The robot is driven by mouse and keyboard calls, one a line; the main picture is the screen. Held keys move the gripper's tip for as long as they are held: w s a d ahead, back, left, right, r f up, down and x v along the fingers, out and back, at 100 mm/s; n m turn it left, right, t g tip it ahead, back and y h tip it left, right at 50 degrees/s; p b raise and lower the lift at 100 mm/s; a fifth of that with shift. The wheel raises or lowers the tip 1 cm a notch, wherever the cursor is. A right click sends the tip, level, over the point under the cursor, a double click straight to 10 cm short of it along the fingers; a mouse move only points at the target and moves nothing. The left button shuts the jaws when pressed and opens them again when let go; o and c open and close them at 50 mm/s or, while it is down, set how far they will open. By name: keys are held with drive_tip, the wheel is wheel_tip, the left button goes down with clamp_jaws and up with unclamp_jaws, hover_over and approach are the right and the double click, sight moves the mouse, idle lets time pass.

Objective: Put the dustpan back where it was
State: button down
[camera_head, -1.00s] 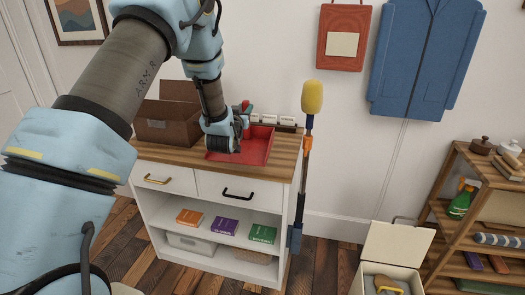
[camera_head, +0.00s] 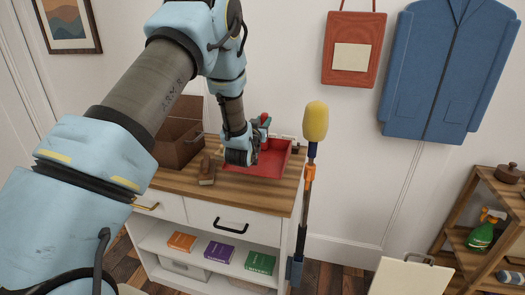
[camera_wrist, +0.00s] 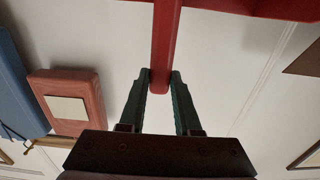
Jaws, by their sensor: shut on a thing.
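The red dustpan (camera_head: 272,162) appears over the wooden top of the white cabinet, with its broad pan low and its handle up. I cannot tell whether it touches the top. My gripper (camera_head: 262,123) is shut on the dustpan's handle, pointing toward the wall. In the wrist view, the green fingers of my gripper (camera_wrist: 160,80) close around the red handle (camera_wrist: 165,45), and part of the pan (camera_wrist: 285,8) shows along the upper edge. My wrist hides part of the pan's left side in the head view.
The wooden cabinet top (camera_head: 270,198) holds an open cardboard box (camera_head: 178,140) at left and a small brown brush-like object (camera_head: 207,171) left of the dustpan. A yellow-headed pole (camera_head: 315,120) stands at the cabinet's right side. A shelf (camera_head: 465,240) stands farther right.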

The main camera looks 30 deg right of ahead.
drive_tip(key=p, duration=0.2)
hover_over(273, 156)
drive_tip(key=w+a, duration=0.2)
drive_tip(key=w, duration=0.2)
drive_tip(key=shift+f, duration=3.5)
drive_tip(key=shift+f, duration=0.15)
drive_tip(key=c, duration=0.6)
unclamp_jaws()
